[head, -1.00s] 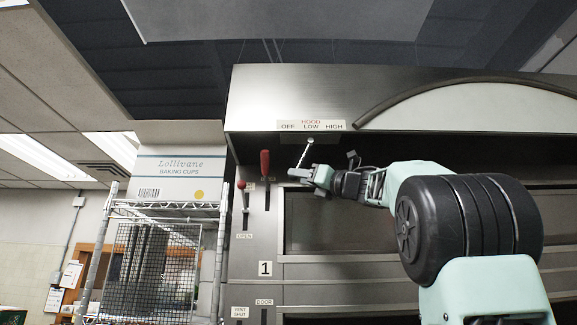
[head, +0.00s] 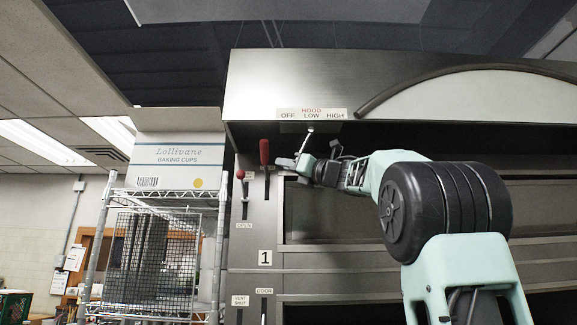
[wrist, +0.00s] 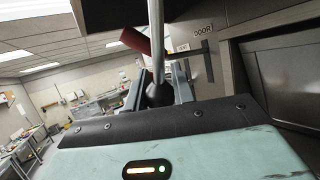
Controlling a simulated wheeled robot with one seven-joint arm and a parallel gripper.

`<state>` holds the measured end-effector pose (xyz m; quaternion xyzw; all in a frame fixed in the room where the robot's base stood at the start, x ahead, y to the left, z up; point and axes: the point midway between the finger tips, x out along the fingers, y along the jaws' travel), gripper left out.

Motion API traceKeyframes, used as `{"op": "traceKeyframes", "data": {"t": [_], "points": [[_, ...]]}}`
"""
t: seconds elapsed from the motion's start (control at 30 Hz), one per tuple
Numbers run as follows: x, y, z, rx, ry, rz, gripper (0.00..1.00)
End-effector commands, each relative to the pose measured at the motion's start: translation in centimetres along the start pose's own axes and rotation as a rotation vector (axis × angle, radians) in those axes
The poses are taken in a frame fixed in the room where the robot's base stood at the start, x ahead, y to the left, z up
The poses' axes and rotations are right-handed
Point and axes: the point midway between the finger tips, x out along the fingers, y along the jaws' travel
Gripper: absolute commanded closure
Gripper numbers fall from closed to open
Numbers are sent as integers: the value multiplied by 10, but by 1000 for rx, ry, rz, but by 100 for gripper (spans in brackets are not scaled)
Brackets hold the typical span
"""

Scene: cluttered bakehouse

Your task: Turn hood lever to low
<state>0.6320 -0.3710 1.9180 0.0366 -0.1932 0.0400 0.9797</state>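The hood lever (head: 306,140) is a thin pale rod under the hood's front edge, below the HOOD label (head: 311,113) marked OFF, LOW and HIGH. It slants down and to the left. In the wrist view the rod (wrist: 155,45) runs down from the top edge to a dark knob (wrist: 158,95). My gripper (head: 285,162) is at the lever's lower end in the head view. In the wrist view its fingers (wrist: 159,75) are apart, one on each side of the lever. The lever's lower end is hidden in the head view, and firm contact cannot be made out.
A red-handled lever (head: 264,152) and a smaller red-knobbed one (head: 240,175) are on the oven front, left of my gripper. The red handle (wrist: 135,40) is close by in the wrist view. A baking cups box (head: 178,160) stands on a wire rack (head: 160,198).

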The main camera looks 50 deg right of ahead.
Motion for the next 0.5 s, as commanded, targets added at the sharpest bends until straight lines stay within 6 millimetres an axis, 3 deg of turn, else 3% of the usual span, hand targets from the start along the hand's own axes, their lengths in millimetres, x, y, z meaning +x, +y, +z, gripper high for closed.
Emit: {"op": "traceKeyframes", "data": {"t": [0.3, 0.5], "points": [[-24, -17, -2, -124, 175, 34, 100], [-42, -29, -3, -122, 179, 35, 100]]}}
